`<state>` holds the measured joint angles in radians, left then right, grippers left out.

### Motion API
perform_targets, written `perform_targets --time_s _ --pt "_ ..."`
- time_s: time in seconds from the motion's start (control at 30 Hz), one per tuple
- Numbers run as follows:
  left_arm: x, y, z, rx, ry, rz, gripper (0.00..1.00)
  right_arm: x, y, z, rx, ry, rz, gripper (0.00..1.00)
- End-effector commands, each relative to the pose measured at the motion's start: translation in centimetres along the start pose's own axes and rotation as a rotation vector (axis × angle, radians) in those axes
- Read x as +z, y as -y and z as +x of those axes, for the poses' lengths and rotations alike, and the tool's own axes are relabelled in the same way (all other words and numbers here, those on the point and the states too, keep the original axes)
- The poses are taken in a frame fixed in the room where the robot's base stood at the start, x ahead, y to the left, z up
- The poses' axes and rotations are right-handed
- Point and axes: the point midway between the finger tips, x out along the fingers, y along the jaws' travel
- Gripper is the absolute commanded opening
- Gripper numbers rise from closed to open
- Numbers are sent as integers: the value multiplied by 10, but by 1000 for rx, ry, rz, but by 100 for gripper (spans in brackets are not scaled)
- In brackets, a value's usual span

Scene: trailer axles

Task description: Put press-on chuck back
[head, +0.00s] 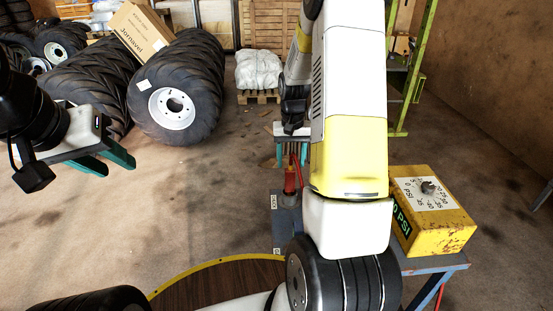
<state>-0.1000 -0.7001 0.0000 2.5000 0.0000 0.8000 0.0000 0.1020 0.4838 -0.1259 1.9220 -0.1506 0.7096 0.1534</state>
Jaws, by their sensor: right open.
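The press-on chuck appears to be the red and dark piece (291,180) standing upright in a round socket on a narrow blue-grey stand (284,232) with a small white label. My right gripper (291,158) is just above and around the top of the red piece, its teal fingers apart on either side. My own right arm hides part of this area, and I cannot tell whether the fingers touch the chuck. My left gripper (106,161) is at the left, with green fingers apart and nothing between them, above the floor.
A rusty yellow box (424,218) with a PSI dial stands on a blue table (446,263) at the right. Tractor tyres (190,75) and a cardboard box (140,28) are at the back left. A wrapped pallet (259,72) stands behind. Floor at centre left is clear.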

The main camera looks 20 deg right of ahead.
Motion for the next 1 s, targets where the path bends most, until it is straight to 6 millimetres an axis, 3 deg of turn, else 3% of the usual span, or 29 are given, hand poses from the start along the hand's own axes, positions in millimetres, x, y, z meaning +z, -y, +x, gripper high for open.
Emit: perform_targets --time_s 0.17,0.27,0.37,0.5,0.7,0.9,1.0 --pt "0 0 0 0 0 0 36 2 2 -19 -5 -9 -3 54" --pt "0 0 0 0 0 0 36 10 9 -44 -23 -41 -16 54" --pt "0 0 0 0 0 0 36 28 20 -85 -54 -98 -42 54" --pt "0 0 0 0 0 0 36 70 37 -145 -108 -195 -95 54" --pt "0 0 0 0 0 0 36 142 54 -206 -176 -334 -179 54" --pt "0 0 0 0 0 0 36 208 61 -234 -227 -453 -257 54" --pt "0 0 0 0 0 0 36 229 63 -238 -242 -492 -281 54"
